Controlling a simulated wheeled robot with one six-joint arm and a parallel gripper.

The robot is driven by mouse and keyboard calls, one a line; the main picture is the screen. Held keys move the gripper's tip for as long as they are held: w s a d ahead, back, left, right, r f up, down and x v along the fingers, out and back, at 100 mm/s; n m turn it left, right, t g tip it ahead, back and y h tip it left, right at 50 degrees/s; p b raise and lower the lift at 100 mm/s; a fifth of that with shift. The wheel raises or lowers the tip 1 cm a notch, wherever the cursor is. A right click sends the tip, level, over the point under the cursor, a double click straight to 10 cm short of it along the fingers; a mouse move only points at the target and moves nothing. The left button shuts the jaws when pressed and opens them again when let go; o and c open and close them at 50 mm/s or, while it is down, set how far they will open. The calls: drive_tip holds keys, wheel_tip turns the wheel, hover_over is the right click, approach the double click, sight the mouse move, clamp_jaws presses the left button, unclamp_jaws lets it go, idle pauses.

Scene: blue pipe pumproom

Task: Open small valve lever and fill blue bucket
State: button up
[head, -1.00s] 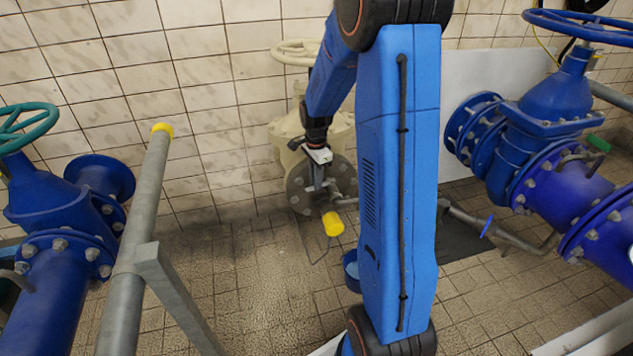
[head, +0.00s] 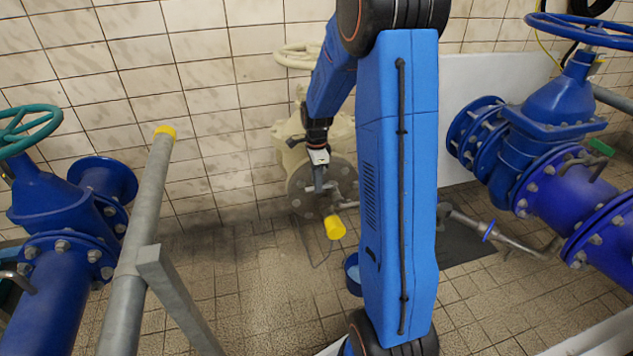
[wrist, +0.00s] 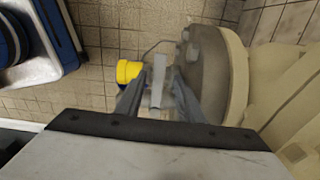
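In the head view my gripper (head: 321,186) points down in front of the cream valve's round grey flange. In the wrist view its two fingers (wrist: 159,80) are apart, on either side of a small light-grey lever-like bar (wrist: 157,92). I cannot tell whether either finger touches it. A yellow-capped pipe end (head: 334,227) is just below the gripper, and it also shows left of the fingers in the wrist view (wrist: 129,71). The blue bucket (head: 352,279) stands on the floor, partly hidden behind my arm. Its inside is hard to see.
The cream valve (head: 291,137) stands by the tiled wall. A grey rail (head: 143,215) with a yellow end rises at the left, beside a blue valve (head: 60,200). Large blue pipework (head: 545,170) and a thin pipe with a small blue handle (head: 488,231) are at right. Tiled floor is open at centre-left.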

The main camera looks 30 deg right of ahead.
wheel_tip(320, 180, up, 17)
drive_tip(key=shift+r, duration=0.2)
idle(0.5)
idle(0.4)
drive_tip(key=s+a+r+n+t, duration=0.1)
drive_tip(key=s+a+r+n, duration=0.2)
drive_tip(key=s+a+n, duration=0.35)
drive_tip(key=s+a+r+n+t, duration=0.1)
drive_tip(key=s+a+r+n, duration=0.25)
drive_tip(key=s, duration=0.55)
drive_tip(key=s+a+f+n+t, duration=0.1)
drive_tip(key=s+a+n, duration=0.2)
drive_tip(key=s+n, duration=0.2)
drive_tip(key=s+a+f+n+t, duration=0.1)
drive_tip(key=s+a+f+n, duration=0.1)
drive_tip(key=s+n, duration=0.4)
drive_tip(key=s+a, duration=0.1)
drive_tip(key=s, duration=0.4)
drive_tip(key=shift+s+f+n+t, duration=0.2)
drive_tip(key=shift+n+t, duration=0.1)
drive_tip(key=shift+t, duration=0.1)
